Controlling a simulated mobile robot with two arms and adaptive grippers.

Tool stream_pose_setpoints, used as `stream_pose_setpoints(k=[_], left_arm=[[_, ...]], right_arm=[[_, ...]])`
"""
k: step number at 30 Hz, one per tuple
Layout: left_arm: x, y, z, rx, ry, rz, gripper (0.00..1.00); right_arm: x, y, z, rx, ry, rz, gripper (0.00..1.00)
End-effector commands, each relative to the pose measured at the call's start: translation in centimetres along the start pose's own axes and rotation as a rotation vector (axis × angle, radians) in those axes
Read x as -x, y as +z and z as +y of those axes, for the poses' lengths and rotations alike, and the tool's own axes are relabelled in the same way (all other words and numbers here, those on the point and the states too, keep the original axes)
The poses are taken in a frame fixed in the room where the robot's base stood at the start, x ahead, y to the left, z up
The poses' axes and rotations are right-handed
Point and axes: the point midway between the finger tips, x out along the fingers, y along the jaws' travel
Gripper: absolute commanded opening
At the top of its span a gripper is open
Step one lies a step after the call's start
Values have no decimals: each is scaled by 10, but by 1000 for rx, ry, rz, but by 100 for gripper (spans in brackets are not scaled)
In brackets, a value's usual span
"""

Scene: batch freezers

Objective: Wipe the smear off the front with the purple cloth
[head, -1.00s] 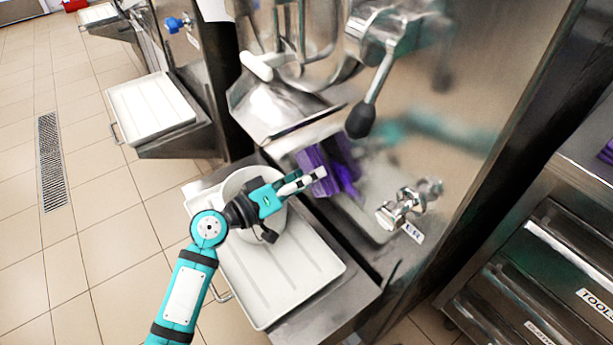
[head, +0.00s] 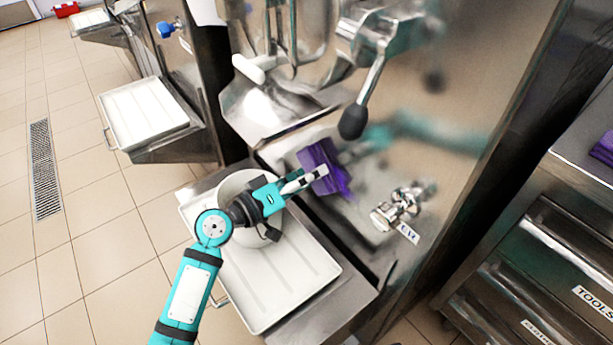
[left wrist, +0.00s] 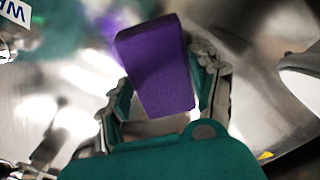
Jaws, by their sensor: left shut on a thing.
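My left gripper (head: 318,173) is shut on the folded purple cloth (head: 320,160), in front of the lower steel front (head: 365,185) of the freezer. The cloth is below the dispensing chute and left of the tap (head: 396,208). In the left wrist view the cloth (left wrist: 158,68) stands between the fingers, with a purple reflection in the steel behind it. Whether it touches the front I cannot tell. I cannot make out a smear clearly among the reflections. My right gripper is not in view.
A black-knobbed lever (head: 352,122) and a steel chute (head: 265,105) stick out above the cloth. A white bucket (head: 232,188) stands on the white tray (head: 290,290) below my arm. A tool cabinet (head: 540,235) with a purple item (head: 604,148) on top is at right.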

Motion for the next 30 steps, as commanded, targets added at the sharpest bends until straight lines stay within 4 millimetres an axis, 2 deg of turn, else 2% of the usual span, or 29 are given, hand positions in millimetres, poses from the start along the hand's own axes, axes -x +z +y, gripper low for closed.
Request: stream_pose_setpoints(k=[6, 9, 12, 22, 30], left_arm=[[0, 6, 6, 1, 0, -1, 37], [0, 13, 12, 1, 1, -2, 37], [1, 19, 18, 0, 0, 0, 37], [1, 30, 27, 0, 1, 0, 37], [-2, 48, 42, 1, 1, -1, 37]], right_arm=[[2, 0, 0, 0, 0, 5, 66], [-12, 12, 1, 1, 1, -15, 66], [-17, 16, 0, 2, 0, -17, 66], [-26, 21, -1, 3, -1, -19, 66], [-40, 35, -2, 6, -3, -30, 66]])
